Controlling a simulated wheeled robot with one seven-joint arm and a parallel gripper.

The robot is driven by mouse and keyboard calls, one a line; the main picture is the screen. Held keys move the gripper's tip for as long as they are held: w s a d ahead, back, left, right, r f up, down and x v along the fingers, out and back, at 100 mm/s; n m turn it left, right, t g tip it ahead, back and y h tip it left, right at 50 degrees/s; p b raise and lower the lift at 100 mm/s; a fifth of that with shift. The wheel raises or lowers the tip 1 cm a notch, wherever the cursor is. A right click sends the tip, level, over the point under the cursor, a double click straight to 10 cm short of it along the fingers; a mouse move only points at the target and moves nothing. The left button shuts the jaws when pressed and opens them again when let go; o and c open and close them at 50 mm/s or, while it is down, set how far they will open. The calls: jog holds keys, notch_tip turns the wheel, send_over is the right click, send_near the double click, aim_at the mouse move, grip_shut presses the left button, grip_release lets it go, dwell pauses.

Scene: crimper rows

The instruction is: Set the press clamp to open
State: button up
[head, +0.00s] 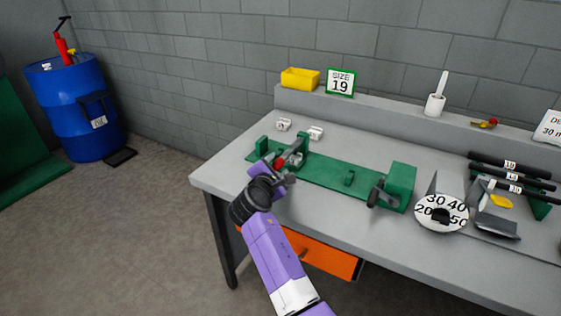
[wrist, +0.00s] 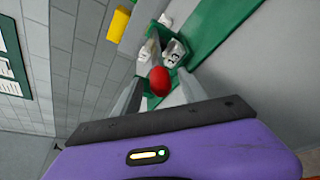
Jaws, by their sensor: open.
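The press clamp (head: 298,146) stands at the left end of a long green base (head: 330,173) on the bench. It has green and grey parts and a lever with a red knob (head: 279,163). My gripper (head: 284,177) is at the knob, reaching in from the front. In the wrist view, its two grey fingers are apart, with the red knob (wrist: 160,82) appearing between them. I cannot tell whether either finger touches it. The lever behind the knob is mostly hidden, so the clamp's setting is unclear.
Small white labelled blocks (head: 315,133) lie behind the clamp. A green block with a dark handle (head: 398,186) is at the base's right end. A numbered dial (head: 441,213) and black rods (head: 510,172) are further right. A yellow bin (head: 300,78) and "SIZE 19" sign (head: 341,82) stand on the back ledge.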

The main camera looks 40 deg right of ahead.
aim_at(291, 151)
jog(key=x, duration=0.5)
jog(key=shift+a, duration=0.1)
grip_shut()
jog(key=shift+s, duration=0.1)
dwell(1.2)
